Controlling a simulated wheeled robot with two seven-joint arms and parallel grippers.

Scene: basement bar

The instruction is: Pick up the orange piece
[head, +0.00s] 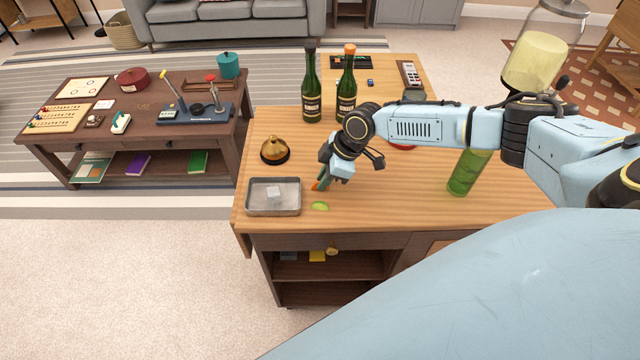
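A small bit of orange (315,186), which looks like the orange piece, shows at the fingertips of my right gripper (321,181). The gripper points down over the front part of the wooden bar counter (400,215), just right of the metal tray. Most of the orange piece is hidden by the gripper. I cannot tell whether the fingers are closed on it or only around or beside it. My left gripper is not in view.
A green lime piece (320,206) lies just in front of the gripper. The metal tray (273,211) holds a clear cube (274,193).

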